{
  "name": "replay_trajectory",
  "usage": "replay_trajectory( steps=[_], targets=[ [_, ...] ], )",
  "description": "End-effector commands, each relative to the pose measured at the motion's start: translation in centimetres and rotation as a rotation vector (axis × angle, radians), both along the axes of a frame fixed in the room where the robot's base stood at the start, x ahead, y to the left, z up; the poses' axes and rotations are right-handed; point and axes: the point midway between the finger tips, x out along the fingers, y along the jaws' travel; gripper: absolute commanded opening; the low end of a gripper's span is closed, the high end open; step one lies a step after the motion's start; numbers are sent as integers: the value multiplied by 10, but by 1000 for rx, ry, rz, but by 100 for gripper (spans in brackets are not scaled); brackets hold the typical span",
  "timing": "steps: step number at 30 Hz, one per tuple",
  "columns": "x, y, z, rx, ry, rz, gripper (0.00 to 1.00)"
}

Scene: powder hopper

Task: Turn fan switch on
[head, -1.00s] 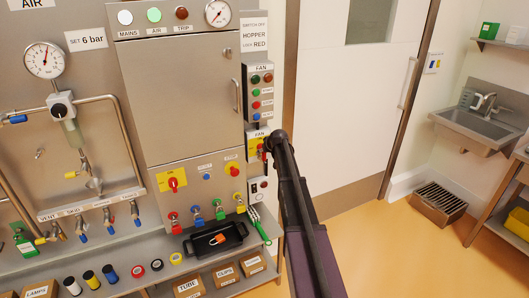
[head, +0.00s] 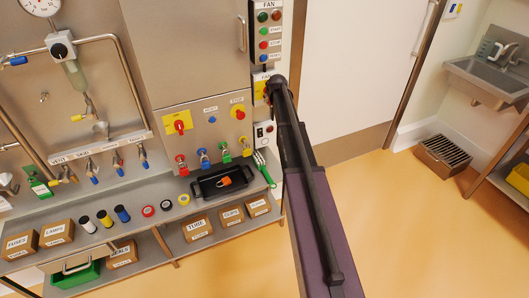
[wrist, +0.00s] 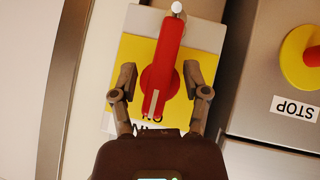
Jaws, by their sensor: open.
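The fan switch is a red rotary handle (wrist: 166,70) on a yellow plate (wrist: 128,65), filling the middle of the wrist view. The handle lies nearly in line with the plate's long side, with a pale pointer mark at its lower end. My gripper (wrist: 161,78) is open, with one finger on each side of the handle and small gaps visible. Lettering at the plate's lower edge is partly hidden by my gripper. In the head view, the switch's yellow plate (head: 260,88) shows below the FAN label, mostly covered by my arm.
A red knob on a yellow disc (wrist: 312,55) with a STOP label sits on the neighbouring panel in the wrist view. The fan push-button box (head: 268,35) is above the switch. A black tray (head: 208,187) holds an orange padlock (head: 226,181) on the bench.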

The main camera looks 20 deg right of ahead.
Motion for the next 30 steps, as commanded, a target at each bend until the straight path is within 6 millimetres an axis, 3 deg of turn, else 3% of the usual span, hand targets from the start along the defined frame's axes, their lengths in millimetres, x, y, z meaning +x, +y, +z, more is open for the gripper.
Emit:
replay_trajectory(
  steps=[30],
  targets=[
    [0, 0, -2, -494, -17, 0, 60]
  ],
)
